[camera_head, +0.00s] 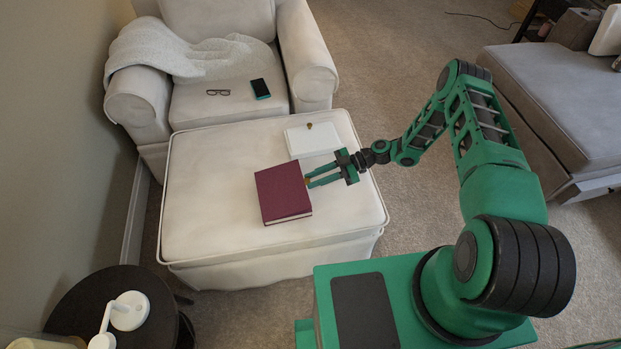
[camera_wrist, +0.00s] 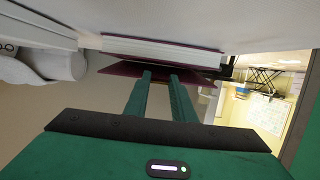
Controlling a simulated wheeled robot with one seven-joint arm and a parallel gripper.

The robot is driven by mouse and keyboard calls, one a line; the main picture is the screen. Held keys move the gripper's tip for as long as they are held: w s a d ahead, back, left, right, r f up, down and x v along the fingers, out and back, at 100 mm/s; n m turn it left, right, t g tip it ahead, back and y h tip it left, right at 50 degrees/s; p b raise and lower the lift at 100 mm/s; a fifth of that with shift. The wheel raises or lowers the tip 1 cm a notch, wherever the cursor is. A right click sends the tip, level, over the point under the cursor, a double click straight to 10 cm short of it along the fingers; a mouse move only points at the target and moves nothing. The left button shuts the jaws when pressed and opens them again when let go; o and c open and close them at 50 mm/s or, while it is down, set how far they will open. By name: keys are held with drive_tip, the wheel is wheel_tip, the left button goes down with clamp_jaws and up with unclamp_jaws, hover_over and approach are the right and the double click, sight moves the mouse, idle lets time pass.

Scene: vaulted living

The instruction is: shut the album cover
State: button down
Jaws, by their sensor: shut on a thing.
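A dark red album (camera_head: 281,193) lies on the cream ottoman (camera_head: 205,210). From above, its cover looks flat or nearly flat over the pages. In the wrist view, the white page block (camera_wrist: 165,50) shows with the maroon cover (camera_wrist: 125,70) beside it, slightly angled from the pages. My gripper (camera_head: 308,182) is at the album's right edge, with its two green fingers shut on the cover's edge. Exactly how the fingertips grip the cover is partly hidden.
A white flat box or book (camera_head: 312,142) with a small brown item lies behind the album. An armchair (camera_head: 220,105) behind holds glasses (camera_head: 218,92), a phone (camera_head: 261,88) and a throw. A dark round side table (camera_head: 80,310) stands front left. The ottoman's left side is clear.

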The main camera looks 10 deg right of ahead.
drive_tip(key=c, duration=1.5)
unclamp_jaws()
drive_tip(key=v, duration=1.1)
drive_tip(key=shift+f, duration=0.1)
drive_tip(key=shift+w, duration=0.1)
